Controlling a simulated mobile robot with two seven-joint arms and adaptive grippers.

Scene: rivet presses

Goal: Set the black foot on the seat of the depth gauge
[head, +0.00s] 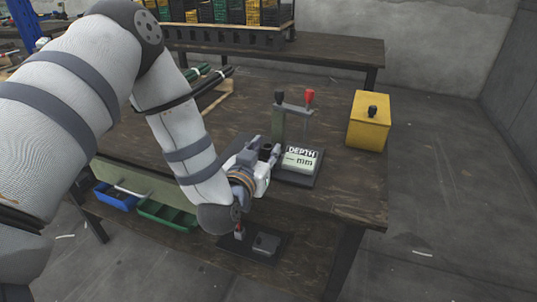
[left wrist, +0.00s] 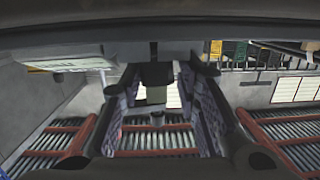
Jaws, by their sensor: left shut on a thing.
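The depth gauge (head: 303,163) stands on the wooden table, with a white "DEPTH mm" panel, a dark base, a green post and a crossbar with a black and a red knob on top. My left gripper (head: 270,153) is just left of the gauge, low by its base. In the left wrist view my left gripper (left wrist: 158,88) has a small dark piece (left wrist: 157,73) between its fingers, which looks like the black foot. The gauge's seat is not clearly visible; the gripper and panel crowd it. My right gripper is not in view.
A yellow box (head: 369,124) with a black knob stands right of the gauge. Dark green rods (head: 210,82) lie behind my arm. The table's right front is clear.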

